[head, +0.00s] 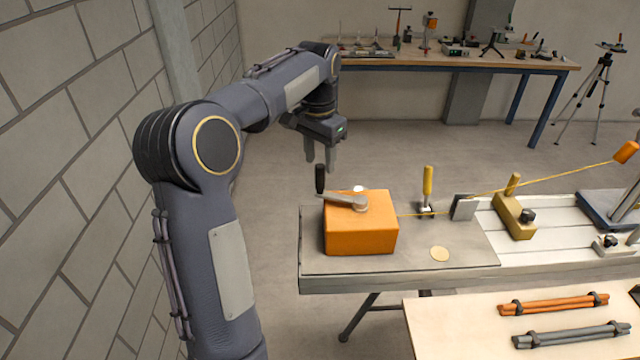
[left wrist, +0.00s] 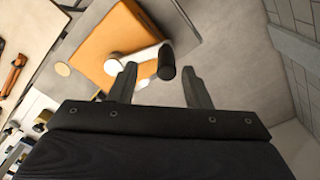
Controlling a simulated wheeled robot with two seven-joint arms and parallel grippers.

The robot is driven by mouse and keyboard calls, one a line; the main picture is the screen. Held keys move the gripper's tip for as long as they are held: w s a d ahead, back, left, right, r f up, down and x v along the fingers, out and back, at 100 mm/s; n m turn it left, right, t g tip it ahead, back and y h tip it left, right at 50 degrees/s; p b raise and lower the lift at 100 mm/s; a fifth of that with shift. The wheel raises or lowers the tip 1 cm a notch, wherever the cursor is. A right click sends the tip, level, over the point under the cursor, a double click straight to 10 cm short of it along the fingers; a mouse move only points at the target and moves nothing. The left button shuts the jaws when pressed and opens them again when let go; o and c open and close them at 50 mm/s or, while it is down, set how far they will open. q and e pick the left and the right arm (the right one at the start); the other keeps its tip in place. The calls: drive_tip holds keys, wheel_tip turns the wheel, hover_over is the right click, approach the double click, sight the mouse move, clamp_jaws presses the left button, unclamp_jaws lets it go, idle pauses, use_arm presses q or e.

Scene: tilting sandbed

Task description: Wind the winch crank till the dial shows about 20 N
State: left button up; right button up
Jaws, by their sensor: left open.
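The orange winch box (head: 360,236) sits on the left end of the grey bench. Its grey crank arm (head: 342,200) lies across the top and points left, with an upright black knob (head: 320,178) at its end. My left gripper (head: 320,160) is open and empty, fingers down, just above the knob. In the left wrist view the knob (left wrist: 166,62) appears between the open fingertips (left wrist: 159,68), with the crank arm (left wrist: 135,62) and winch box (left wrist: 105,45) behind. I cannot make out a readable dial face. My right gripper is not in view.
A yellow cord (head: 545,178) runs from the winch past a yellow-handled clamp (head: 427,190) and a grey plate (head: 463,207) to an orange cylinder (head: 626,152). A brass disc (head: 440,253) lies on the bench. A brick wall (head: 70,130) stands left of my arm.

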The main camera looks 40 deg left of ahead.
sight(320, 193)
use_arm(q)
drive_tip(key=shift+w+a+f, duration=0.45)
wheel_tip(320, 193, down, 7)
drive_tip(key=shift+f, duration=0.2)
clamp_jaws()
